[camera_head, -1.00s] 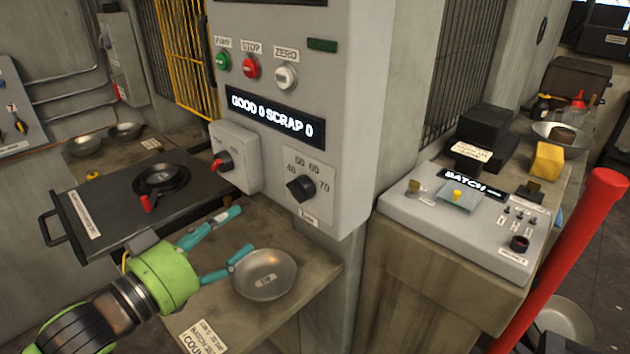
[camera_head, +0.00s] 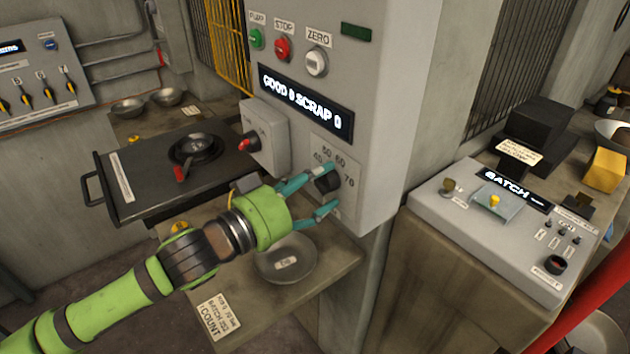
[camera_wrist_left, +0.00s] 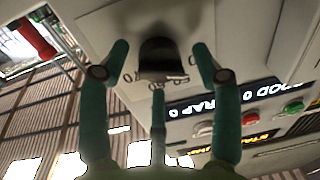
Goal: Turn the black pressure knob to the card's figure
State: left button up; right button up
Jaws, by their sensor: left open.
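The black pressure knob (camera_head: 327,181) sits on a pale dial plate marked 45, 50, 60 and 70, on the front of the grey cabinet. My left gripper (camera_head: 328,189) is open at it, one finger above and one below in the head view. In the left wrist view the knob (camera_wrist_left: 160,56) stands between the open teal fingers, with a gap visible on each side; contact cannot be told. The knob's pointer is hidden. A white printed card (camera_head: 220,313) lies on the ledge; it reads COUNT, and its smaller print is hard to read. My right gripper is not in view.
A switch box with a red-tipped lever (camera_head: 247,143) juts out left of the dial. A metal bowl (camera_head: 287,262) lies on the ledge below my gripper. The display (camera_head: 305,103) reads GOOD 0 SCRAP 0. A grey BATCH console (camera_head: 455,228) stands at right.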

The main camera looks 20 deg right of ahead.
pick_arm(q)
jog(key=shift+a, duration=0.1)
jog(key=c, duration=1.1)
jog(key=shift+r+m, duration=0.15)
jog(key=shift+m, duration=1.85)
jog(key=shift+c, duration=0.2)
jog(key=m+h, duration=0.1)
jog(key=m, duration=0.3)
jog(key=shift+m, duration=0.4)
jog(key=shift+r, duration=0.1)
jog(key=o, duration=1.1)
jog(key=shift+o, duration=0.2)
jog(key=shift+f, duration=0.2)
